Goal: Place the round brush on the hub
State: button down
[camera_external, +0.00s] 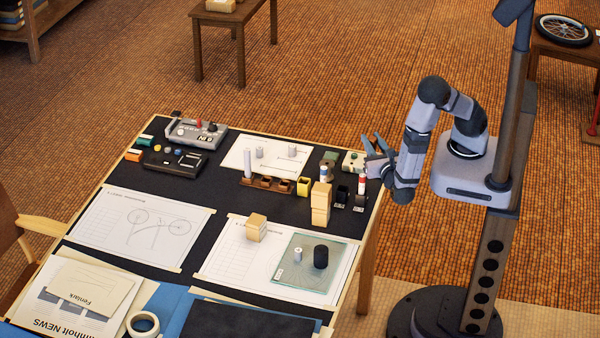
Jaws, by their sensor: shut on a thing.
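My gripper (372,152) is at the right edge of the table, above the row of small items there. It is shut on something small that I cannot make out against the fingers. I cannot tell for sure which thing is the round brush or which is the hub. A dark upright cylinder (320,257) stands on a greenish glass plate (290,284) at the front right. A small white cylinder (298,254) stands on the same plate, left of the dark one and apart from it. My gripper is well behind and to the right of both.
Stacked wooden blocks (320,204) stand between my gripper and the plate. A wooden block (256,228) sits on the sheet. A brown holder (268,184), a white cylinder (247,164) and a red-and-white cylinder (362,184) stand behind. Grey and black devices (174,161) occupy the back left.

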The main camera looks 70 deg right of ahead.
jog(key=s+d+r+m+g+p, duration=0.3)
jog(key=s+d+m+g+p, duration=0.35)
jog(key=g+p, duration=0.2)
jog(key=s+d+r+m+g+p, duration=0.3)
jog(key=s+d+m+g+p, duration=0.4)
jog(key=g, duration=0.3)
jog(key=s+a+f+m+g+y, duration=0.3)
jog(key=s+a+m+g+y, duration=0.4)
jog(key=s, duration=0.3)
jog(key=w+a+f+m+t+y+b, duration=0.1)
jog(key=w+a+m+y, duration=0.2)
jog(key=a+m+y, duration=0.45)
jog(key=w+a+f+m+t+y+b, duration=0.1)
jog(key=w+a+m+t+y+b, duration=0.15)
jog(key=a+m+y, duration=0.75)
jog(key=w+r+m+t+y+b, duration=0.1)
jog(key=w+m+t+y+b, duration=0.2)
jog(key=w+t+y, duration=0.9)
notch_tip(320, 180, up, 4)
jog(key=m+t+h+b, duration=0.5)
jog(key=m+t+h, duration=0.4)
jog(key=m+t, duration=0.3)
send_over(327, 163)
jog(key=n+t, duration=0.1)
jog(key=shift+f, duration=4.9)
